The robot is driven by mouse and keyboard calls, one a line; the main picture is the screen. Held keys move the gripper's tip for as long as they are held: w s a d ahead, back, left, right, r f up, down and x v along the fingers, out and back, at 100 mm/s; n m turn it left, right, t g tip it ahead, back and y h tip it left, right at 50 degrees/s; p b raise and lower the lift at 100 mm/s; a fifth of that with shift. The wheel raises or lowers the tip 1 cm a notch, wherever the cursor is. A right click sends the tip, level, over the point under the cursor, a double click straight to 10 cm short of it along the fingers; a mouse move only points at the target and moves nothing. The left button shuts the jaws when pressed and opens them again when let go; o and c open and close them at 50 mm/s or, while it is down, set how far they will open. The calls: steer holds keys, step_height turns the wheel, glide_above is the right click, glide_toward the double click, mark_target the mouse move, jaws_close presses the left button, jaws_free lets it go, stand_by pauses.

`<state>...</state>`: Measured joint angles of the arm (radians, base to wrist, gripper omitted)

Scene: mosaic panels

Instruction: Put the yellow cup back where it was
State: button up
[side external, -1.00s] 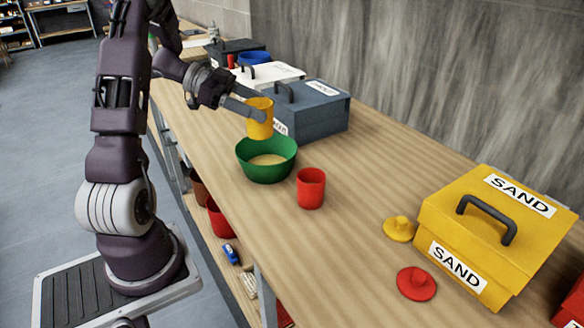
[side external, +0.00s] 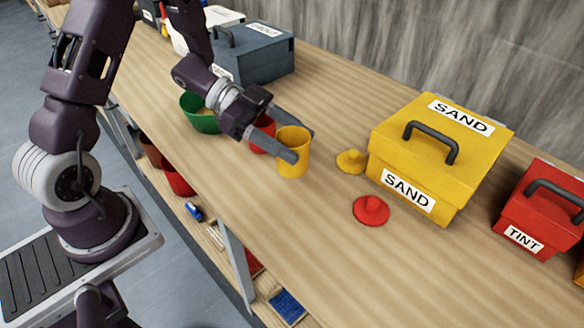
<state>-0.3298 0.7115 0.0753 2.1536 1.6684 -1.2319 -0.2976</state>
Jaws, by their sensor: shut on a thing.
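The yellow cup (side external: 293,158) is upright between the fingers of my gripper (side external: 297,145), which is shut on it. The cup is at or just above the wooden bench; I cannot tell whether its base touches. It is in front of the red cup (side external: 262,137), which is partly hidden behind my fingers. A yellow lid (side external: 351,161) lies just right of the yellow cup, beside the yellow SAND box (side external: 425,160).
A red lid (side external: 371,210) lies on the bench (side external: 330,270) in front of the SAND box. A red TINT box (side external: 540,210) stands at the right. A grey-blue box (side external: 258,55) stands at the back. The bench's front middle is clear.

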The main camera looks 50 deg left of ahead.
step_height(320, 180, down, 5)
steer(key=shift+f, duration=0.1)
steer(key=o, duration=1.5)
steer(key=shift+f, duration=0.15)
